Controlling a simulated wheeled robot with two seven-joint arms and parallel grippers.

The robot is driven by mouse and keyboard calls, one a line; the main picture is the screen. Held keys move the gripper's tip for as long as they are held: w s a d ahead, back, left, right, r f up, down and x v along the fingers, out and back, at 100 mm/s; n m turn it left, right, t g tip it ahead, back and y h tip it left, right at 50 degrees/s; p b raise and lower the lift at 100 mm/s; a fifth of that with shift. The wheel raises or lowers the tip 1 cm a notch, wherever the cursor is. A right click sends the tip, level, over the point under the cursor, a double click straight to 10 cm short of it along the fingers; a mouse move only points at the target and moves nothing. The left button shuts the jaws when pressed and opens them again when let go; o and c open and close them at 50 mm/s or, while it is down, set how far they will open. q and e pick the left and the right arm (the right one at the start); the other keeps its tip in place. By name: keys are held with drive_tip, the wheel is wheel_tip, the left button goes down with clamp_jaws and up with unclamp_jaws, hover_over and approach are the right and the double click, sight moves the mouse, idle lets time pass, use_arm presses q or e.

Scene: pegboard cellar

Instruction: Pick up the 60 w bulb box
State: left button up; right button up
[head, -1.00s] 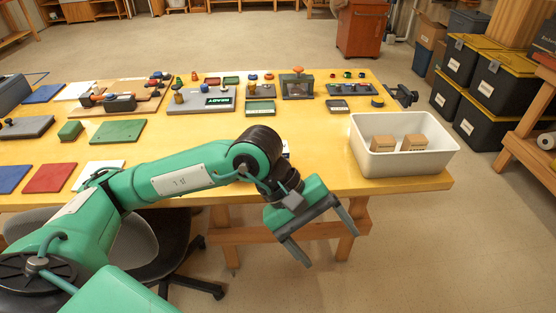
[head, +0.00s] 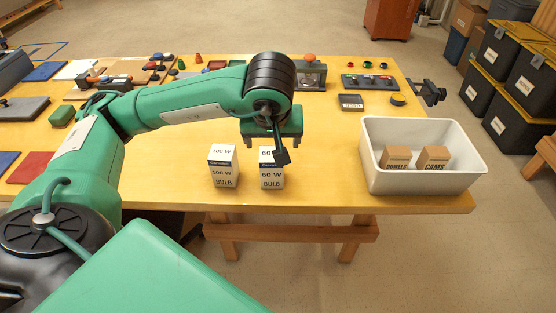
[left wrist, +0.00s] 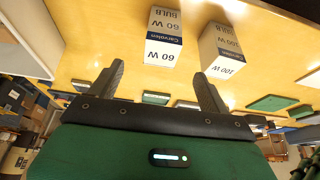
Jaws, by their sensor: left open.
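The 60 W bulb box (head: 271,179) stands upright near the front edge of the yellow table. It is white with a dark band, and the gripper partly covers its top in the head view. A similar 100 W bulb box (head: 223,172) stands just left of it. In the left wrist view the 60 W box (left wrist: 164,38) is ahead of the fingers, and the 100 W box (left wrist: 222,50) is to its right. My left gripper (head: 268,150) is open and empty, above and behind the boxes. In the left wrist view its fingertips (left wrist: 162,75) are apart, touching neither box. My right gripper is out of view.
A white bin (head: 375,180) with two small cardboard boxes stands at the table's right end. Trays, knobs and a small vise fill the back of the table (head: 330,185). The surface between the 60 W box and the bin is clear.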

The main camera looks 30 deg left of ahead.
sight(272, 157)
use_arm(q)
drive_tip(key=x, duration=0.6)
drive_tip(key=shift+a+f, duration=0.1)
drive_tip(key=shift+f, duration=0.3)
drive_tip(key=shift+a+p+x, duration=0.2)
drive_tip(key=shift+p+x, duration=0.45)
drive_tip(key=shift+x, duration=2.4)
drive_tip(key=shift+w+r, duration=0.15)
drive_tip(key=shift+w, duration=0.05)
drive_tip(key=c, duration=1.1)
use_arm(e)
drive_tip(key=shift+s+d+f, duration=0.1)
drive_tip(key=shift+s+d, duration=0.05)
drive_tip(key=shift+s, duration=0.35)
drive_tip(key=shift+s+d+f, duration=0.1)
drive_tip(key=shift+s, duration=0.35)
